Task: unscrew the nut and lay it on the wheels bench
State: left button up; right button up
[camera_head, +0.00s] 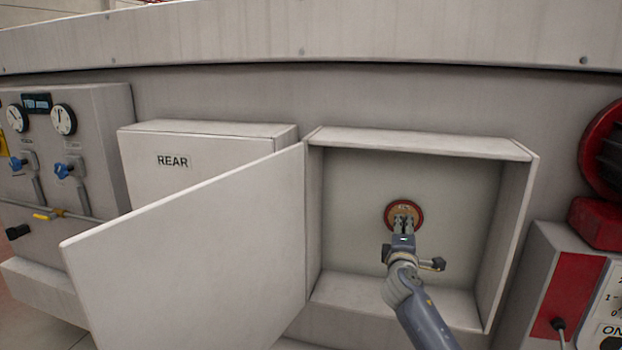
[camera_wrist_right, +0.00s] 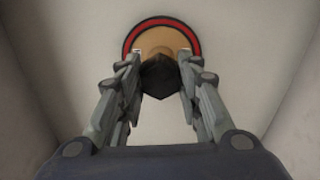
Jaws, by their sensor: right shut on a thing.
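An orange-brown wheel with a red rim (camera_head: 391,217) sits on the back wall inside an open box (camera_head: 340,210). My right gripper (camera_head: 405,216) reaches into the box from below, with its fingertips at the wheel's centre. In the right wrist view the wheel (camera_wrist_right: 160,24) is at the top, and a dark faceted nut (camera_wrist_right: 161,78) stands in front of it. My right gripper (camera_wrist_right: 160,70) has one finger on each side of the nut and is shut on it. In the head view the nut is hidden by the gripper. My left gripper is not in view. The wheels bench is not in view.
The box's door (camera_head: 190,255) stands open to the left. A closed box marked REAR (camera_head: 215,150) is behind it. A gauge panel (camera_head: 85,140) is at far left. A red and white switch box (camera_head: 565,290) stands at right. The box walls are close around my right arm.

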jog(key=n+p, duration=1)
jog(key=n, duration=0.3)
jog(key=shift+s+r, duration=0.1)
jog(key=shift+r, duration=0.05)
jog(key=shift+a+n+p, duration=0.1)
jog(key=shift+n+p, duration=0.4)
jog(key=shift+n, duration=0.6)
jog(key=shift+f, duration=0.3)
jog(key=o, duration=1.1)
jog(key=shift+c, duration=0.2)
jog(key=shift+r, duration=0.1)
